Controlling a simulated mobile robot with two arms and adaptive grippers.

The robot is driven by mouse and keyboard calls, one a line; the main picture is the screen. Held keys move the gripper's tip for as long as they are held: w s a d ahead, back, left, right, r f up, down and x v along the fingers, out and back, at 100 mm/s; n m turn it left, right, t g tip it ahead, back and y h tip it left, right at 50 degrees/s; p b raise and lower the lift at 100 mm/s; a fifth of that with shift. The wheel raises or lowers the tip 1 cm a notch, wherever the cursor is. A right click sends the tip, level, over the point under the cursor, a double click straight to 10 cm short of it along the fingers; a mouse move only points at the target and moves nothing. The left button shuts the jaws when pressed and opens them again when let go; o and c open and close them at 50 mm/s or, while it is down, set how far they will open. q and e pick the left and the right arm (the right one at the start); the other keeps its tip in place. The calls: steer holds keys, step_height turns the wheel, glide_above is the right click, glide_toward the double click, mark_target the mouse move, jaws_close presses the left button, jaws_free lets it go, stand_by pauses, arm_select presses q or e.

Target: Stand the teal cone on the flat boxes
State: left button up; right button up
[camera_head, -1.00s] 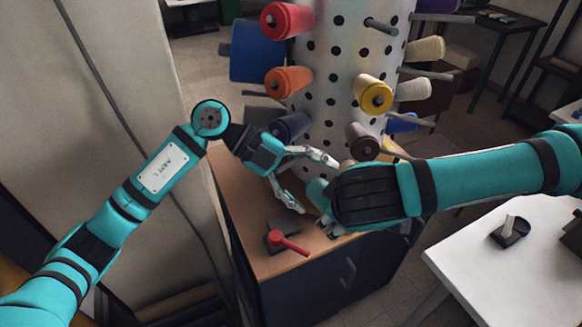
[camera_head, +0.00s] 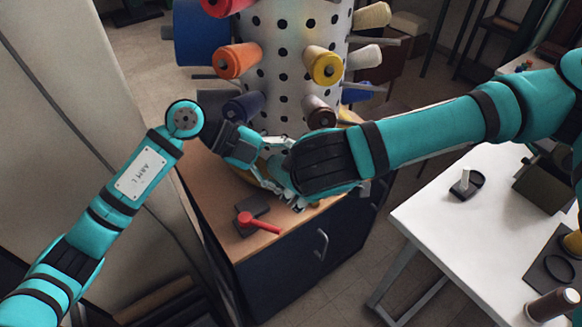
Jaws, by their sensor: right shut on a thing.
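My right gripper (camera_head: 299,203) is low over the wooden top of the dark cabinet (camera_head: 222,190), close to its front edge. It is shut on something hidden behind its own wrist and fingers. My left gripper (camera_head: 272,184) is right beside it, just to its left. Its fingers overlap the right gripper in this view, so their opening is unclear. I cannot make out the teal cone; the teal near the grippers blends with my arms. No flat boxes can be picked out clearly.
A white perforated column with pegs and thread cones, including an orange one (camera_head: 237,61) and a yellow one (camera_head: 324,68), rises behind the grippers.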

arm_select(q)
steer(key=c, duration=0.3)
steer(key=shift+r, duration=0.1)
steer(key=shift+c, duration=0.6)
arm_select(e)
steer(key=shift+s+a, duration=0.1)
steer(key=shift+s, duration=0.05)
arm_select(q)
steer(key=shift+d, duration=0.1)
arm_select(e)
steer(key=o, duration=1.3)
arm_select(q)
steer(key=shift+s, duration=0.1)
arm_select(e)
steer(key=shift+o, duration=0.4)
steer(key=shift+r, duration=0.15)
